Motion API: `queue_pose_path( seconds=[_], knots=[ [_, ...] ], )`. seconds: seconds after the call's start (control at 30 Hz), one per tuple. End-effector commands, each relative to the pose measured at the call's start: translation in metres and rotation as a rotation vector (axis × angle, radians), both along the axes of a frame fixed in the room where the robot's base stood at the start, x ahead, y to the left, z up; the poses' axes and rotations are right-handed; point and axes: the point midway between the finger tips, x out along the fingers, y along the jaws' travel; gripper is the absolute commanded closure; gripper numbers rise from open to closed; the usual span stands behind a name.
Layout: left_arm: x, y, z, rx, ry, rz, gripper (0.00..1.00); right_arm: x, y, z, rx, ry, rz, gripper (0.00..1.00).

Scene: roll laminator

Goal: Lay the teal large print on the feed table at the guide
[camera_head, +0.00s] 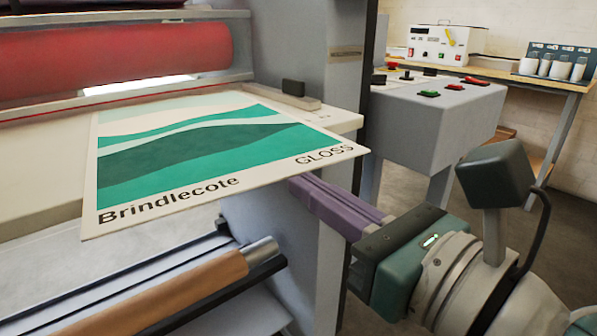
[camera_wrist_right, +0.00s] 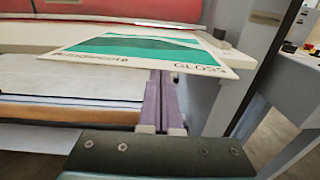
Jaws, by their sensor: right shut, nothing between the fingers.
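The teal large print (camera_head: 205,160), marked "Brindlecote" and "GLOSS", lies on the cream feed table (camera_head: 40,185). Its near part sticks out past the table's front edge. It also shows in the right wrist view (camera_wrist_right: 140,48). A pale guide block (camera_head: 285,98) with a dark knob stands beside the print's far right side; whether they touch is unclear. My right gripper (camera_head: 297,183), with purple fingers, is shut and empty just below the print's near edge; its tips show in the wrist view (camera_wrist_right: 160,78). Contact with the print cannot be told. My left gripper is not in view.
A red roller (camera_head: 110,58) runs behind the feed table. A brown roll (camera_head: 170,295) sits below the print. The grey machine side (camera_head: 320,60) stands at the right of the table. A grey control box (camera_head: 440,110) and a bench (camera_head: 490,70) stand further right.

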Motion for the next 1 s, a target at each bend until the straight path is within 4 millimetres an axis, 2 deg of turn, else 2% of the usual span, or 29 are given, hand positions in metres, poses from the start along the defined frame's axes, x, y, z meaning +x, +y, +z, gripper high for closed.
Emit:
queue_pose_path(
  seconds=[0.47, 0.67, 1.0],
  knots=[
    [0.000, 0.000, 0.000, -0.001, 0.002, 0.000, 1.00, 0.006, 0.005, 0.000, 0.000, 0.000, 0.000, 1.00],
    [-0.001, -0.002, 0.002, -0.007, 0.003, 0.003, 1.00, 0.017, 0.011, 0.001, 0.002, 0.001, 0.000, 1.00],
    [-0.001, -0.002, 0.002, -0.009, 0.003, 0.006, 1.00, 0.016, 0.012, 0.000, 0.000, 0.000, 0.000, 1.00]
  ],
)
